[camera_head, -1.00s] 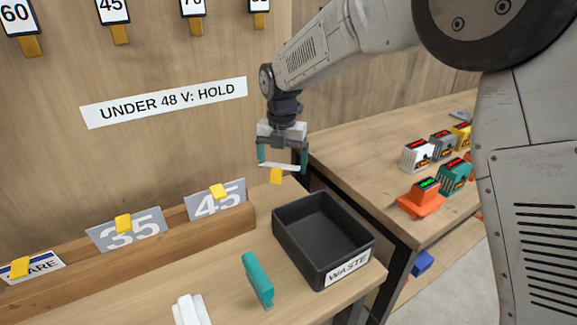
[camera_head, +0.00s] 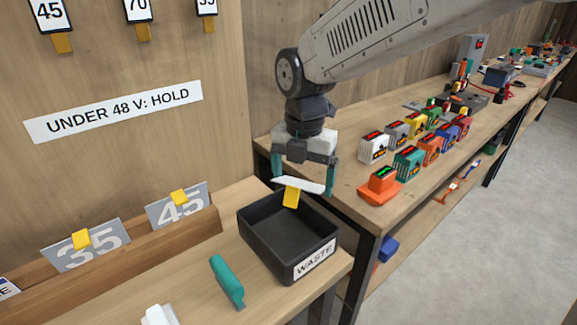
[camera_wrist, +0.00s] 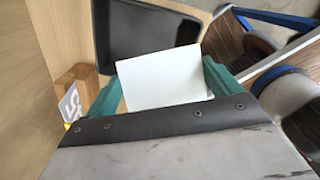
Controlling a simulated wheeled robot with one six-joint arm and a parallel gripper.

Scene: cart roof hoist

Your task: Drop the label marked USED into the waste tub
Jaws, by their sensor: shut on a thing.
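My gripper (camera_head: 303,180) is shut on a white label (camera_head: 297,184) with a yellow tab (camera_head: 291,196) hanging below it. The label's marking cannot be read from here; in the wrist view the label (camera_wrist: 158,78) shows a blank white face between the teal fingers. The waste tub (camera_head: 262,252) is a dark open box with a WASTE sign on its front. The label is above the back part of the tub, apart from its floor. In the wrist view the tub (camera_wrist: 110,45) lies just beyond the label. The tub's visible inside looks empty.
A wooden rack holds the 35 card (camera_head: 85,245) and the 45 card (camera_head: 178,206) at left. A teal-handled tool (camera_head: 227,282) and a white object (camera_head: 159,315) lie in front of the tub. A bench (camera_head: 345,195) with several colored meters stands at right.

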